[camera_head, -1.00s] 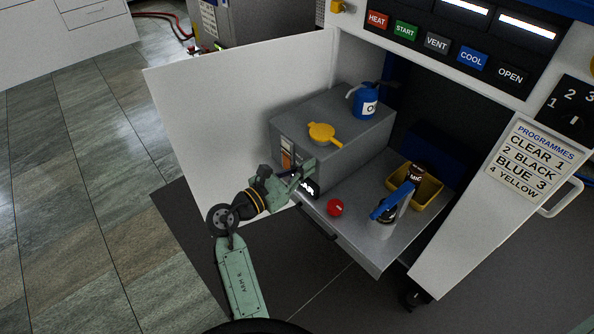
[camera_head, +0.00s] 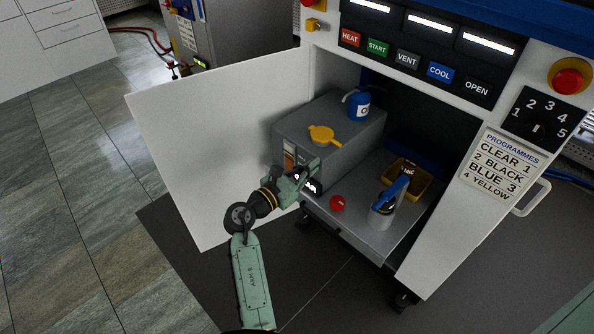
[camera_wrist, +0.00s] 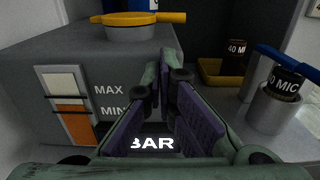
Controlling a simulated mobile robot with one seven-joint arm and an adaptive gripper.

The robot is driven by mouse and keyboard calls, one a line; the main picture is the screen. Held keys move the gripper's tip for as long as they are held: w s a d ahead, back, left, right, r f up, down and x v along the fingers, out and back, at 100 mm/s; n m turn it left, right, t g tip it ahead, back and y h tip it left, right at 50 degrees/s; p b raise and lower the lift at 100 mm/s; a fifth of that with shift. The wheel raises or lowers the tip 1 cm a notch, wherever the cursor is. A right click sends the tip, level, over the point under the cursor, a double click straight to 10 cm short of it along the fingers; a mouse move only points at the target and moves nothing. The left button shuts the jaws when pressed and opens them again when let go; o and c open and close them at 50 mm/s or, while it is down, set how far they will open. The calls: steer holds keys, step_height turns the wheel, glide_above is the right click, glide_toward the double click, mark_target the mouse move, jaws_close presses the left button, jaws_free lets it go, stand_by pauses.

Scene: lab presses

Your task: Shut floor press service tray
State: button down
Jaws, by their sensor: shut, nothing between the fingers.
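My gripper (camera_head: 314,167) is shut and empty at the tray's front left, beside the tank's front. In the wrist view its fingers (camera_wrist: 162,86) point at the tank's side; contact is unclear.
The white left door (camera_head: 220,160) stands wide open beside my arm. The white right door (camera_head: 468,215), with a programmes label and handle, is open on the other side. Button panel (camera_head: 415,55) is above the bay. Floor at left is clear.

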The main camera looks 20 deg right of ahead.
mark_target(368, 122)
steer(key=b+x, duration=0.1)
steer(key=x, duration=2.4)
steer(key=shift+d+f, duration=0.15)
steer(key=shift+d, duration=0.25)
steer(key=shift+w+d, duration=0.2)
steer(key=shift+d, duration=0.1)
steer(key=shift+r, duration=0.25)
steer(key=shift+w+r, duration=0.1)
